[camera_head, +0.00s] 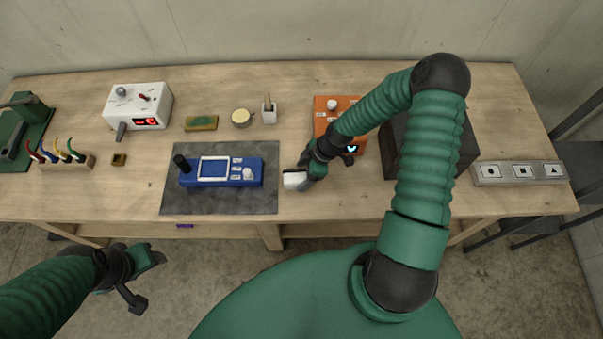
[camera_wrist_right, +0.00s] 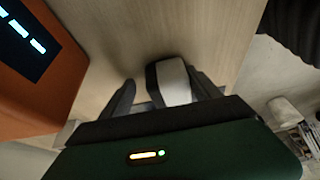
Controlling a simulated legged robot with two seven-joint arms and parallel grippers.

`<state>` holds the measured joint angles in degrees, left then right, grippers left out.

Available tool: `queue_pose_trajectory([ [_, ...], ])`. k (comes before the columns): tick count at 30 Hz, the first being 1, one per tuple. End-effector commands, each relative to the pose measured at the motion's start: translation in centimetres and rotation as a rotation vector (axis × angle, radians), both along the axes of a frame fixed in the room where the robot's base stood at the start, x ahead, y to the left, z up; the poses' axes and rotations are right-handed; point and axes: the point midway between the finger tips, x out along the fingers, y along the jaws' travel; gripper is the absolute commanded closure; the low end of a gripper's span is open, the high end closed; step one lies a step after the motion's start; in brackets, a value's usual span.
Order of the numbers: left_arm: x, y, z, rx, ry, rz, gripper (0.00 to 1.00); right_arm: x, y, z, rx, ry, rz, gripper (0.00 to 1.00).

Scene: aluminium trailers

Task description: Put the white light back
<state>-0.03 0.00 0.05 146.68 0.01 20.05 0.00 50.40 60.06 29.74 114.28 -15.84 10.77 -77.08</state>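A small white object with dark sides, which looks like the white light (camera_head: 295,180), is at the front of the workbench, right of the grey mat. It also shows in the right wrist view (camera_wrist_right: 173,82), between the fingers of my right gripper (camera_wrist_right: 163,92). Those fingers are spread to either side of it, with a gap of bare wood on the left. In the head view my right gripper (camera_head: 307,174) partly covers it. Whether it touches the bench is unclear. My left gripper (camera_head: 146,280) is open and empty, in front of the bench and over the floor.
A blue device (camera_head: 222,182) lies on the grey mat (camera_head: 215,203). An orange box (camera_head: 326,104) with a small screen stands behind my right gripper. A dark box (camera_head: 468,148) is partly behind my right arm. A grey panel (camera_head: 520,182) with symbol buttons lies at right.

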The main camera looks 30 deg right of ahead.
Motion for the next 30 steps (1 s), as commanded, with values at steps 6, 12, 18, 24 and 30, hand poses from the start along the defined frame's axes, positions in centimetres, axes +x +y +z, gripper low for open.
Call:
queue_pose_trajectory([
  [6, 0.0, 0.0, 0.0, 0.0, 0.0, 0.001, 0.45, 0.0, 0.6, 0.2, -0.006, 0.0, 0.003, 0.29],
  [12, 0.0, 0.1, 0.0, 0.001, 0.0, 0.002, 0.45, -0.1, -0.4, 1.4, -0.002, -0.003, -0.002, 0.29],
  [18, 0.0, 0.1, -0.8, 0.0, 0.0, 0.001, 0.45, -1.2, -2.7, 6.0, -0.001, -0.005, -0.003, 0.29],
  [24, 0.0, 0.0, -1.0, 0.0, 0.0, 0.001, 0.45, -2.0, -3.8, 10.2, -0.003, -0.003, -0.002, 0.29],
  [30, 0.0, 0.1, -1.0, 0.0, 0.0, 0.001, 0.45, -2.8, -2.9, 11.6, -0.02, 0.035, -0.017, 0.29],
])
